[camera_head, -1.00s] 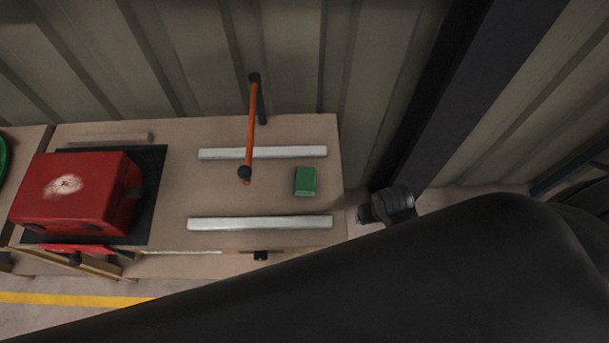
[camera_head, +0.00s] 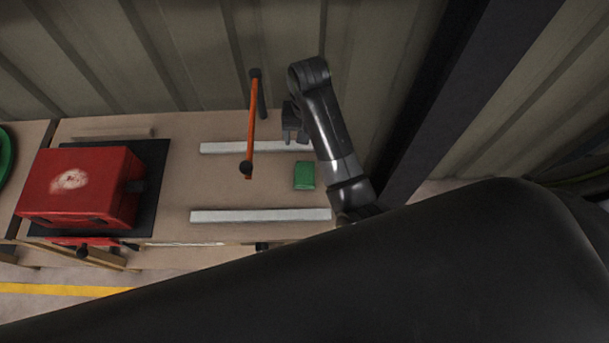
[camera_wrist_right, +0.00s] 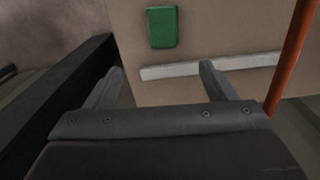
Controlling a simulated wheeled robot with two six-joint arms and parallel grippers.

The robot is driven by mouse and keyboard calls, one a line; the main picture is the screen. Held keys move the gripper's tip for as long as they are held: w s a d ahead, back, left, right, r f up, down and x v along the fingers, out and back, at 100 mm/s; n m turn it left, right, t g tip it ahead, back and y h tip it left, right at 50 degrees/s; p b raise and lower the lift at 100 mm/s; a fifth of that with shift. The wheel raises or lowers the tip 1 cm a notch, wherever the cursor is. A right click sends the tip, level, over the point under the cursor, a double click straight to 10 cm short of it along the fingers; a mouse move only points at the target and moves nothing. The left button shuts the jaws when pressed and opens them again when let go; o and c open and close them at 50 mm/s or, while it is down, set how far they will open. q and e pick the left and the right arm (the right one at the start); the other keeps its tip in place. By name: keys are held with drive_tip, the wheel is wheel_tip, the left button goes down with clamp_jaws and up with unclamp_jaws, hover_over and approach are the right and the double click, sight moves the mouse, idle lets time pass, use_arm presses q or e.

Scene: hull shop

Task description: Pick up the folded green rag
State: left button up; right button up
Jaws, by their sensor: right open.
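The folded green rag (camera_head: 304,175) lies on the bench top between two pale strips, near the bench's right end. It also shows at the top of the right wrist view (camera_wrist_right: 162,27). My right gripper (camera_head: 296,136) is open and empty, over the far pale strip (camera_head: 225,148), beyond the rag in the head view. In the right wrist view, the spread fingers (camera_wrist_right: 162,72) are apart from the rag, which lies past the strip. My left gripper is not in view.
An orange bar with black ends (camera_head: 251,130) stands left of my right gripper. The near pale strip (camera_head: 255,215) lies in front of the rag. A red box (camera_head: 75,185) sits on a black mat (camera_head: 155,165) at left. A corrugated wall (camera_head: 190,60) rises behind the bench.

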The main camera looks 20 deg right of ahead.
wheel_tip(320, 180, down, 4)
drive_tip(key=r+b, duration=0.1)
drive_tip(key=b, duration=0.1)
hover_over(305, 173)
drive_tip(key=f, duration=0.5)
drive_tip(key=d+f, duration=0.1)
drive_tip(key=f, duration=0.1)
drive_tip(key=shift+w+f, duration=0.35)
drive_tip(key=shift+w, duration=0.05)
drive_tip(key=f, duration=0.2)
drive_tip(key=a+f+p, duration=0.1)
drive_tip(key=f, duration=0.1)
drive_tip(key=shift+s, duration=0.4)
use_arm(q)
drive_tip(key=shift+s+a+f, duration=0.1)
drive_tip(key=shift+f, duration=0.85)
use_arm(e)
drive_tip(key=shift+f, duration=0.7)
drive_tip(key=c, duration=1.1)
drive_tip(key=shift+o, duration=0.2)
drive_tip(key=shift+r, duration=0.1)
